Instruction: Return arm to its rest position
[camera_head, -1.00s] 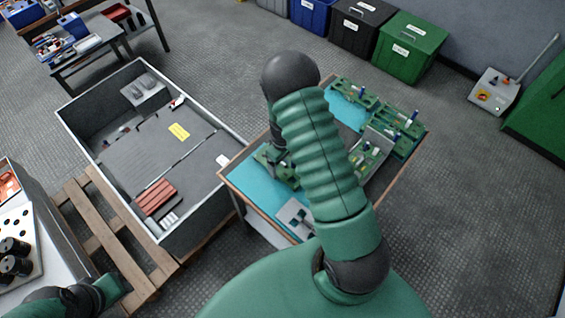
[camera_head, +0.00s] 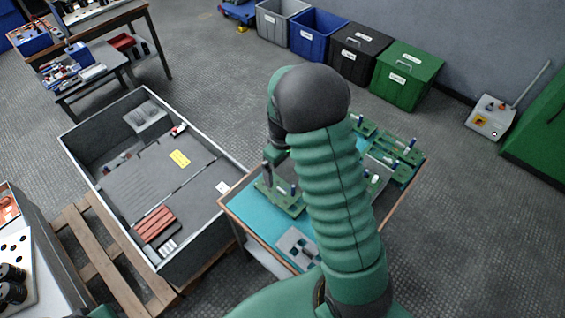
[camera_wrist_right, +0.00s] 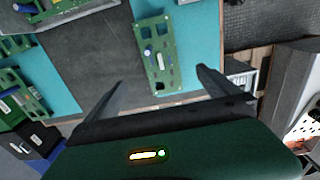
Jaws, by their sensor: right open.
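My right arm, a green ribbed arm with dark joints, rises from the bottom of the head view and bends over the work table (camera_head: 260,223). Its gripper (camera_head: 268,178) shows as a dark finger at the left of the arm, above the table, partly hidden by the arm. In the right wrist view the two dark fingers of the gripper (camera_wrist_right: 160,85) are spread wide and nothing is between them. A green circuit board (camera_wrist_right: 157,55) lies beyond the fingertips, apart from them. In the head view a green board (camera_head: 281,198) lies just below the gripper. My left gripper is out of view.
A large open grey crate (camera_head: 150,190) stands left of the table on a wooden pallet (camera_head: 98,250). More boards (camera_head: 400,150) lie at the table's right. Black (camera_head: 360,55) and green (camera_head: 408,75) bins stand at the back.

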